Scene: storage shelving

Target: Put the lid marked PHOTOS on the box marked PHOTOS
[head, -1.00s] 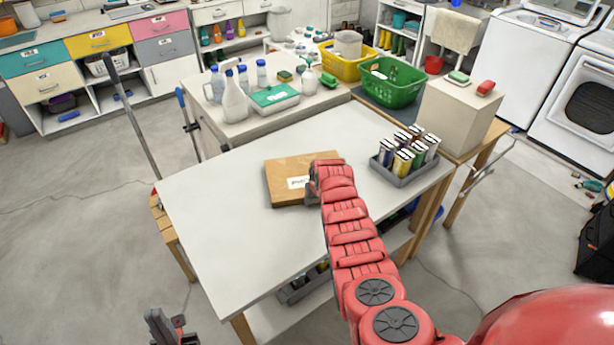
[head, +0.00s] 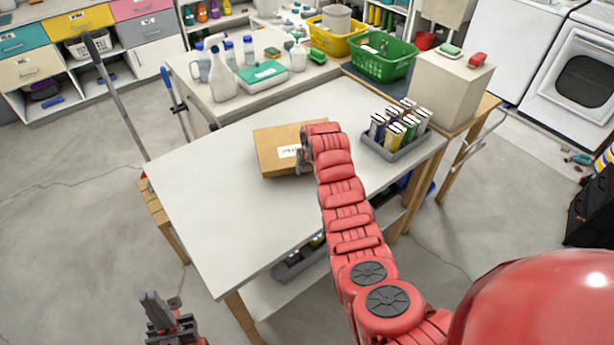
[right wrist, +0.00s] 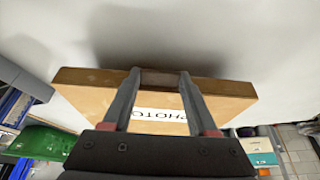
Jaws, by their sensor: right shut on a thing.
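A flat brown cardboard piece (head: 270,142) with a white label is at the far middle of the white worktable. In the right wrist view the same brown piece (right wrist: 90,97) shows a label reading PHOTO, its end hidden; I take it for the PHOTOS lid. My right gripper (head: 306,150) is at its right side. In the right wrist view the right gripper (right wrist: 160,78) has both fingers against a darker brown part at its edge. I cannot tell whether it touches the table. I see no separate PHOTOS box. My left gripper (head: 163,300) is low at left, away from the table, its opening unclear.
A grey caddy of several colored containers (head: 395,153) stands right of the lid. Behind are spray bottles (head: 222,80), a green basket (head: 382,62) and a beige block (head: 452,90). The worktable's (head: 215,215) left and front are clear. A grey tray (head: 295,262) sits below.

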